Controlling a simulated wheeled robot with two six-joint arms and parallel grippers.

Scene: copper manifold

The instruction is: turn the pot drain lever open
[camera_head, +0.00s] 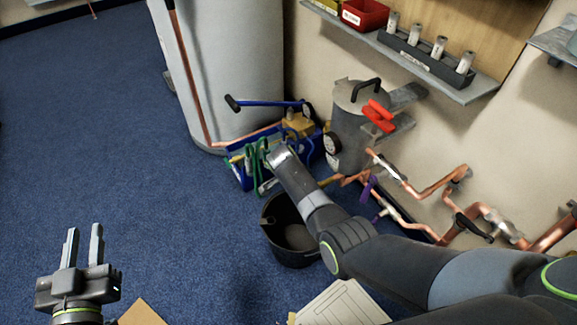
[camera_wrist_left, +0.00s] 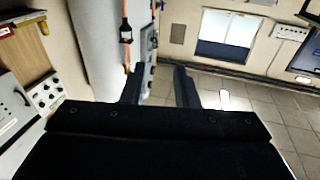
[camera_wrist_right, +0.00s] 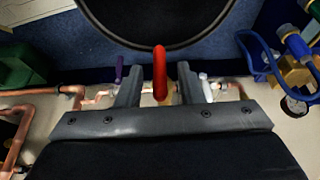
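A red lever (camera_wrist_right: 160,72) shows end-on in the right wrist view, with a brass-coloured body behind its base. My right gripper (camera_wrist_right: 157,84) is open, with one finger on each side of the lever. Gaps show between lever and fingers. In the head view my right arm reaches in from the right and hides this lever. The grey pot (camera_head: 348,128) stands by the wall, with a gauge, a black top handle and red parts (camera_head: 378,115) on its side. My left gripper (camera_head: 84,246) is open and empty over the blue floor, far from the pot.
A black bucket (camera_head: 291,238) stands under my right arm; it also shows in the right wrist view (camera_wrist_right: 158,42). Copper pipes (camera_head: 430,190) with valves run along the wall. A blue tool carrier (camera_head: 241,176) stands left of the pot. A shelf (camera_head: 400,52) overhangs. Floor at left is clear.

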